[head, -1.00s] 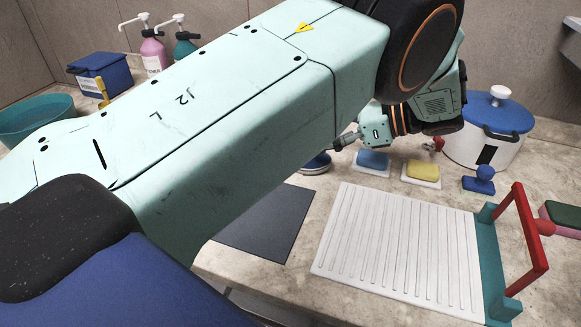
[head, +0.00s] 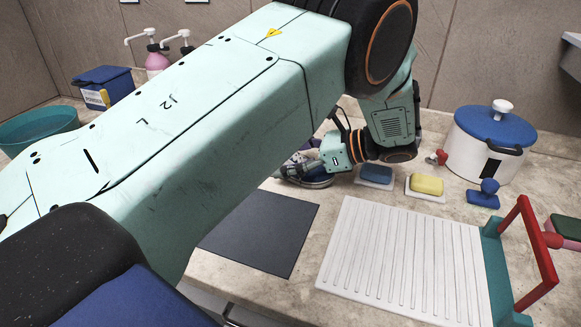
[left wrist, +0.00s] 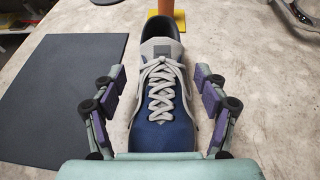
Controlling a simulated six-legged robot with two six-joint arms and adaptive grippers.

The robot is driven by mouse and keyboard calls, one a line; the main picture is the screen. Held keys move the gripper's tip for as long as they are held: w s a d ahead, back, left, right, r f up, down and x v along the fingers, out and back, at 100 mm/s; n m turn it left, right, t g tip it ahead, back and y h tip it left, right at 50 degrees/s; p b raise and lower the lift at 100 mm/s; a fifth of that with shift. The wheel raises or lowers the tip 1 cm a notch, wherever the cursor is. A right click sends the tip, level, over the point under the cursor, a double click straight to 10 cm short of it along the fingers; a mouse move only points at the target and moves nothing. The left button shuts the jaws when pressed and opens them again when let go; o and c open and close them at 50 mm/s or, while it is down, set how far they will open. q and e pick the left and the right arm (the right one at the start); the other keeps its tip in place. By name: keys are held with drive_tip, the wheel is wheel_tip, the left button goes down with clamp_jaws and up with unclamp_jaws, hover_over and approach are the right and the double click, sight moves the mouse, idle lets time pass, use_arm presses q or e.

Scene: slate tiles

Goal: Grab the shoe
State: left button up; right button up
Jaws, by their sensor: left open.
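The shoe (left wrist: 161,95) is blue with grey laces and a grey tongue. In the left wrist view it stands upright on the counter, between the two fingers of my left gripper (left wrist: 161,92). The fingers are open, one on each side, with a gap to the shoe. In the head view my left gripper (head: 297,168) is down at the shoe (head: 318,181), which is partly hidden by the gripper and arm. My right gripper is in neither view.
A dark mat (head: 262,232) lies in front of the shoe. A white ribbed board (head: 395,262) is to the right. Blue (head: 376,173) and yellow (head: 427,185) sponges, a blue-handled brush (head: 485,195) and a white pot (head: 487,150) stand further right.

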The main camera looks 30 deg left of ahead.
use_arm(q)
drive_tip(key=shift+c, duration=0.2)
drive_tip(key=shift+w, duration=0.1)
drive_tip(key=c, duration=0.3)
clamp_jaws()
